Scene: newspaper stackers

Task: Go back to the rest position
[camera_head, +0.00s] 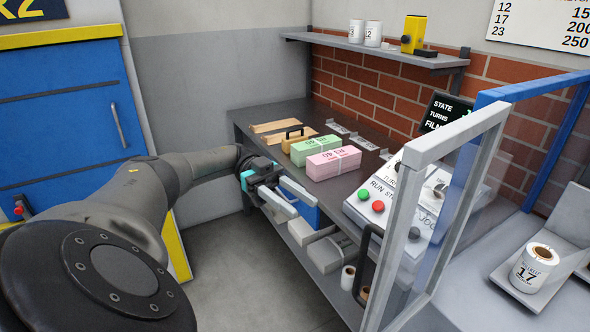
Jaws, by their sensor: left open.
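My left arm comes in from the left, and its left gripper (285,203) is at the front edge of the dark table (262,120). The gripper is open, and its two light grey fingers point to the right. A blue piece shows just behind the fingers; I cannot tell what it belongs to. A green bundle (315,148) and a pink bundle (332,163), both tied with bands, lie on the table beyond the gripper and apart from it. My right gripper is not in view.
A white control panel (360,205) with green and red buttons stands right of the bundles. A grey-framed clear door (407,200) stands open at the right. A blue cabinet (65,120) is at the left. The floor between is clear.

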